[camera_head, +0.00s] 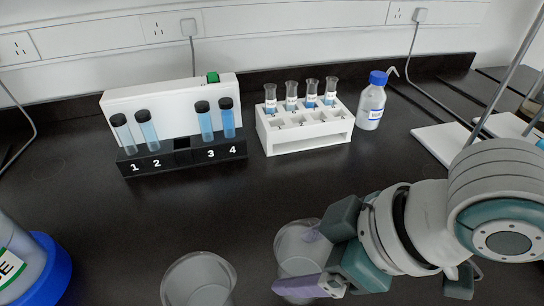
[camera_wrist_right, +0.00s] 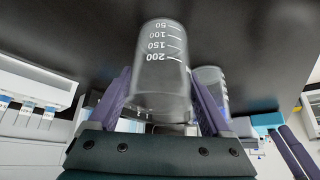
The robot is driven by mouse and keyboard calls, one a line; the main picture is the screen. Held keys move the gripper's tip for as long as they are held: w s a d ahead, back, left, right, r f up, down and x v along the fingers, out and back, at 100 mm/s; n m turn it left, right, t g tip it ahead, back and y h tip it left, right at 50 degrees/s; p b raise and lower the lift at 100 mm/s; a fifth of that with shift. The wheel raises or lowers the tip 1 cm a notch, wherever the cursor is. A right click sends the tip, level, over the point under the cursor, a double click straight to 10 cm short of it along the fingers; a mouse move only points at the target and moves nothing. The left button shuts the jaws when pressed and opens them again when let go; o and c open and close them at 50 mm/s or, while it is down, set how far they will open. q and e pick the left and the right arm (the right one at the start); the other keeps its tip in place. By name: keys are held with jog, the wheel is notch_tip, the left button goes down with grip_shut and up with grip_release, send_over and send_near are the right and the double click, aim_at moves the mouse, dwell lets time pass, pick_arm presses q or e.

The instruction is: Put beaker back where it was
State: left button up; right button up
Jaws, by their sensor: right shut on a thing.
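A clear beaker (camera_head: 296,242) is at the lower middle of the head view. My right gripper (camera_head: 309,262) is shut on it, with a purple finger on either side. In the right wrist view the held beaker (camera_wrist_right: 163,75) shows its volume marks upside down, between the purple fingers (camera_wrist_right: 163,105). It looks empty. Whether its base touches the bench cannot be told. A second clear beaker (camera_head: 198,282) stands to its left, and also shows behind it in the wrist view (camera_wrist_right: 209,80). My left gripper is not in the head view; purple parts at the wrist view's right edge may be its fingers.
A black numbered rack (camera_head: 183,157) with blue-filled vials stands at the back left. A white rack (camera_head: 308,139) with several tubes and a blue-capped bottle (camera_head: 371,104) are right of it. A blue-based container (camera_head: 48,272) is at the lower left. The middle bench is clear.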

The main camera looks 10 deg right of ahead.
jog(key=shift+f, duration=0.15)
jog(key=o, duration=1.4)
jog(key=shift+r, duration=0.3)
jog(key=shift+s+d+r+m+t+p, duration=0.25)
jog(key=shift+s+d+r+m+p, duration=0.4)
jog(key=shift+s+r, duration=1.35)
jog(key=shift+s+d+r+m+t+p, duration=0.25)
jog(key=shift+s+d+r+m+p, duration=0.4)
jog(key=shift+r, duration=2.4)
jog(key=s+d+f+m+g+h, duration=0.2)
jog(key=s+d+m+h, duration=0.2)
jog(key=s+d, duration=0.2)
jog(key=shift+s+d+f+m+h, duration=0.3)
jog(key=shift+s+d+f+m, duration=0.1)
jog(key=shift+s, duration=0.05)
